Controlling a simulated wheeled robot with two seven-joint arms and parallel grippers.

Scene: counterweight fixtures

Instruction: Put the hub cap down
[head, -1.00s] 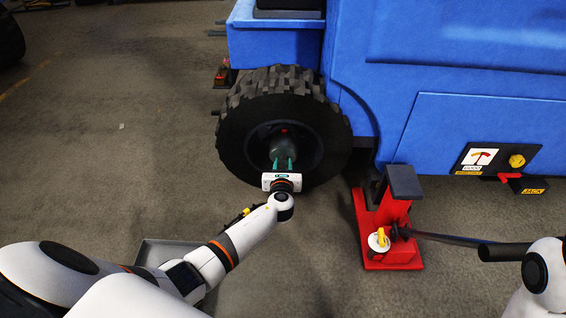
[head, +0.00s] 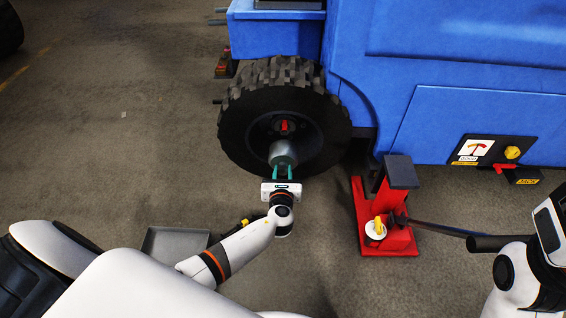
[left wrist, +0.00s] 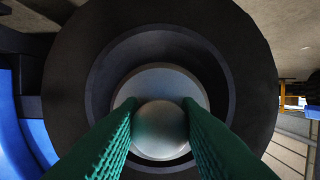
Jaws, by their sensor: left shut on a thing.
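The grey hub cap (head: 283,150) is a domed piece held between the green fingers of my left gripper (head: 283,172). It is in front of the wheel (head: 240,128), whose red centre shows just above it. In the left wrist view the cap's round dome (left wrist: 160,130) and wider pale flange (left wrist: 158,78) sit between the two green fingers, with the dark wheel behind. A gap between cap and wheel is hard to judge. My right arm shows at the right edge of the head view, but its gripper is not visible.
A shallow grey tray (head: 160,243) lies on the floor, partly hidden by my left arm. A red jack (head: 364,215) with a long dark handle (head: 450,230) stands right of the wheel. The blue vehicle (head: 450,60) fills the back right.

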